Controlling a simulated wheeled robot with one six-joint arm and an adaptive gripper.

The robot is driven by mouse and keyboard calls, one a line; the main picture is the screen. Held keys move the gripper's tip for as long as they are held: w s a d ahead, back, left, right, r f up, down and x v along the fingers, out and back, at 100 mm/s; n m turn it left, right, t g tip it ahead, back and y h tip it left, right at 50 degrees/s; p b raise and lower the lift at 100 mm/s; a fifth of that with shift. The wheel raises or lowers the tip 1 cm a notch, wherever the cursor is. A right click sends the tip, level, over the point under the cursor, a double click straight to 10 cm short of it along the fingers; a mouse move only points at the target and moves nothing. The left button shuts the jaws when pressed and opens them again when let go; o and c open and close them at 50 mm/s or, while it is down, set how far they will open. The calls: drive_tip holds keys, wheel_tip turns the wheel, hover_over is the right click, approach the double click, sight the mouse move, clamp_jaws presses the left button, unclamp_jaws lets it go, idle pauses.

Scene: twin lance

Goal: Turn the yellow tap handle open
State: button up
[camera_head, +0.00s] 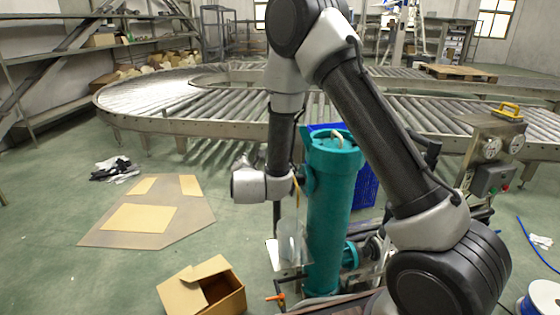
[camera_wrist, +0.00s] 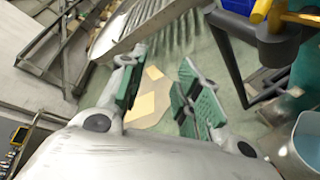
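A yellow part (camera_wrist: 262,10) shows at the upper right edge of the wrist view, on a dark pipe fitting (camera_wrist: 272,42); most of it is cut off. In the head view a thin yellow strip (camera_head: 296,184) shows between my arm and the teal cylinder (camera_head: 330,210). I cannot tell if these are the same handle. My gripper (camera_wrist: 160,88) is open and empty, with green pads apart and only floor and cardboard beyond them. The yellow part lies to the right of its fingers, not between them. In the head view my gripper is small and partly hidden behind my wrist.
An orange lever (camera_head: 275,297) sits low beside the cylinder. An open carton (camera_head: 205,290) and flattened cardboard (camera_head: 150,212) lie on the floor. A roller conveyor (camera_head: 200,125) runs behind. Floor at the left is mostly free.

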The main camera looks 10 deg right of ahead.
drive_tip(key=w+a+f+h, duration=0.1)
drive_tip(key=a+f+h, duration=0.2)
drive_tip(key=s+d+r+n+g+h, duration=0.2)
drive_tip(key=s+d+g+h, duration=0.2)
drive_tip(key=d+g+h, duration=0.5)
drive_tip(key=w+d+t, duration=0.1)
drive_tip(key=d, duration=0.1)
drive_tip(key=w+d+t+h, duration=0.1)
drive_tip(key=w+d, duration=0.1)
drive_tip(key=w+d+t+h, duration=0.1)
drive_tip(key=d, duration=0.1)
drive_tip(key=shift+w+f+n+t, duration=0.25)
drive_tip(key=shift+w+n+t, duration=0.05)
drive_tip(key=shift+n+t, duration=0.1)
clamp_jaws()
